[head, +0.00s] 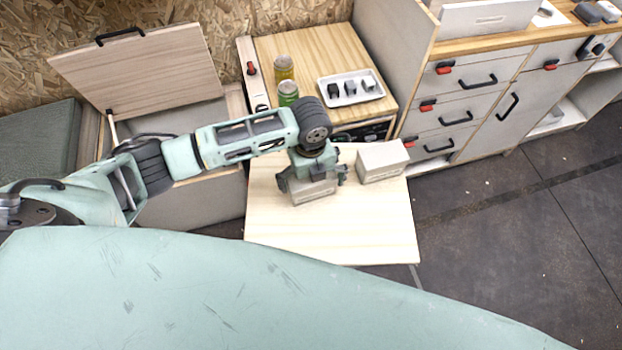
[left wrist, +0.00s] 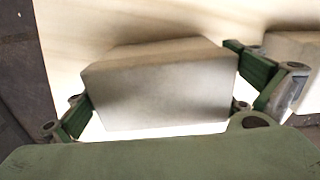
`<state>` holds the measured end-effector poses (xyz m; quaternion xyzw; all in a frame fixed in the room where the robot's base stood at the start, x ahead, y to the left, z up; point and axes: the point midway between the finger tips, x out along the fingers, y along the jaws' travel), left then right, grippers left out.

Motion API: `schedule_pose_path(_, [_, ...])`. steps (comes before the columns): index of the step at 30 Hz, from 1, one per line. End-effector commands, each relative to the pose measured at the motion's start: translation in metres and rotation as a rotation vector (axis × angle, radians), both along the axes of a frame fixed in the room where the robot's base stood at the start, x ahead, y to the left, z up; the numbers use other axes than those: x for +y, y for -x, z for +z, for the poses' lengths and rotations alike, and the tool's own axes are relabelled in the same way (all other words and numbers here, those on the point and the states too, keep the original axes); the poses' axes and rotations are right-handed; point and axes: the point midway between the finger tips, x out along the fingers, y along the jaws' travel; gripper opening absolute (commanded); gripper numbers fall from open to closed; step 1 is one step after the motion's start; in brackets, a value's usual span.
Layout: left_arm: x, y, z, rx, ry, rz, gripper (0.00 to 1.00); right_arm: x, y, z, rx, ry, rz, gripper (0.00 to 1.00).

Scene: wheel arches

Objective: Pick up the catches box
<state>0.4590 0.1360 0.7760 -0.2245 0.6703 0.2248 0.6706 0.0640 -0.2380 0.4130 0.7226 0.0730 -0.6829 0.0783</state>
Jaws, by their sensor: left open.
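A small pale grey box (head: 314,194) stands on the light wooden table, below my left gripper (head: 313,182). Its front carries a mark too small to read, so I cannot tell whether it is the catches box. In the left wrist view the same box (left wrist: 160,92) lies between the two green fingers. The fingers are spread wide, one at each end of the box, and I cannot tell whether either touches it. A second similar box (head: 382,161) stands to the right on the table. My right gripper is not in view.
The wooden table (head: 330,240) is clear at the front. Behind it, a counter holds two cans (head: 286,90) and a white tray (head: 367,96) of small parts. An open-lidded chest (head: 150,70) stands at left, drawers (head: 450,117) at right.

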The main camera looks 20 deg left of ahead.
Motion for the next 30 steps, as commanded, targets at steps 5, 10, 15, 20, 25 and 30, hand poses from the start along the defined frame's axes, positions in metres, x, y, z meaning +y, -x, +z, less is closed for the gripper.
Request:
schedule_pose_path(5, [-0.001,0.001,-0.021,0.001,-0.001,0.000,1.00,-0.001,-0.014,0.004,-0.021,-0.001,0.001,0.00])
schedule_pose_path(10, [0.000,0.000,-0.024,-0.002,0.000,0.000,1.00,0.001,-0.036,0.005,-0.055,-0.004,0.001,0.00])
schedule_pose_path(15, [0.000,0.000,-0.024,-0.002,0.000,0.000,0.94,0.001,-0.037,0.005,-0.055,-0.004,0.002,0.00])
schedule_pose_path(20, [0.000,0.000,-0.024,-0.001,0.000,0.000,0.80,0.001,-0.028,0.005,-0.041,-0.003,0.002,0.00])
schedule_pose_path(25, [0.000,0.001,-0.023,-0.001,0.000,0.000,0.65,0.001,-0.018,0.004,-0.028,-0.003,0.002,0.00])
schedule_pose_path(30, [-0.001,0.000,-0.023,-0.003,0.000,0.000,0.56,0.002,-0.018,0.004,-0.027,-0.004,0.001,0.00])
